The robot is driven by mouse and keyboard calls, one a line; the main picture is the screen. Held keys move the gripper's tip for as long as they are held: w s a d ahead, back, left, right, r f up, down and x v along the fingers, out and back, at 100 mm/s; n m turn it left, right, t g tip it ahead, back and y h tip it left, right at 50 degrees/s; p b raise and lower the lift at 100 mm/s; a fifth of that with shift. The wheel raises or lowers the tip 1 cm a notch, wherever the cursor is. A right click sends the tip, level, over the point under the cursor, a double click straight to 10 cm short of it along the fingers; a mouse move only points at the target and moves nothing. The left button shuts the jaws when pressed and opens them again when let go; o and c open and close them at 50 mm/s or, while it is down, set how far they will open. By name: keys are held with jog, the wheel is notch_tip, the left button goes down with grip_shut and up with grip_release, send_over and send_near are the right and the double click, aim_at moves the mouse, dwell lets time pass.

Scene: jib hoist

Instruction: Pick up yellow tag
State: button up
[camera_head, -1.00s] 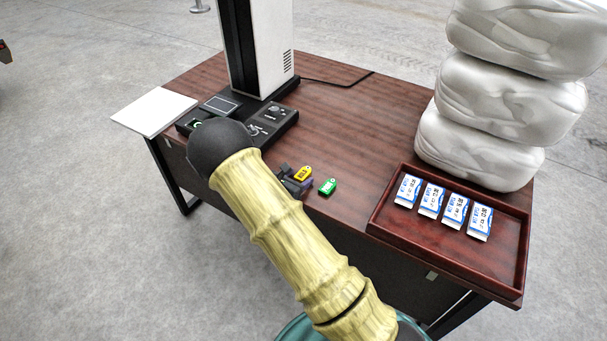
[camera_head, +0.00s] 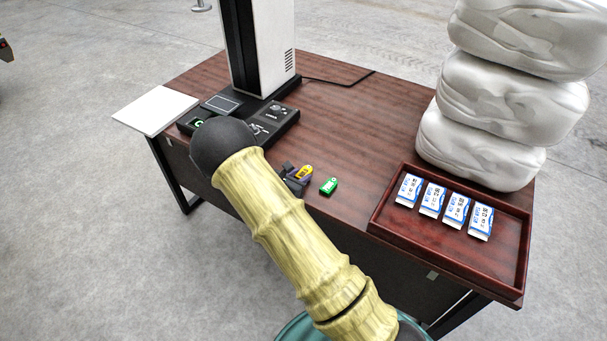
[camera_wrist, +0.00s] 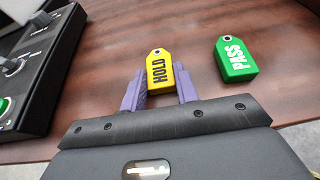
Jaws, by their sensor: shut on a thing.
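The yellow tag (camera_wrist: 159,70), marked HOLD, is between the two purple fingers of my gripper (camera_wrist: 160,88) in the wrist view. The fingers are shut on its near part, and its far end with the eyelet sticks out past them. In the head view the yellow tag (camera_head: 304,171) shows at the tip of my gripper (camera_head: 298,176), partly hidden by the fingers. The tag is at or close to the brown table top (camera_head: 350,130); I cannot tell whether it is lifted.
A green PASS tag (camera_wrist: 235,60) lies close to the right of the yellow tag. A dark control panel (camera_wrist: 35,70) stands to the left. A red-brown tray (camera_head: 450,255) with several white-blue cartons is on the right, with stacked white bags (camera_head: 480,150) behind it.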

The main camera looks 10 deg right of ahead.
aim_at(299, 178)
notch_tip(299, 178, up, 10)
dwell(0.6)
dwell(0.6)
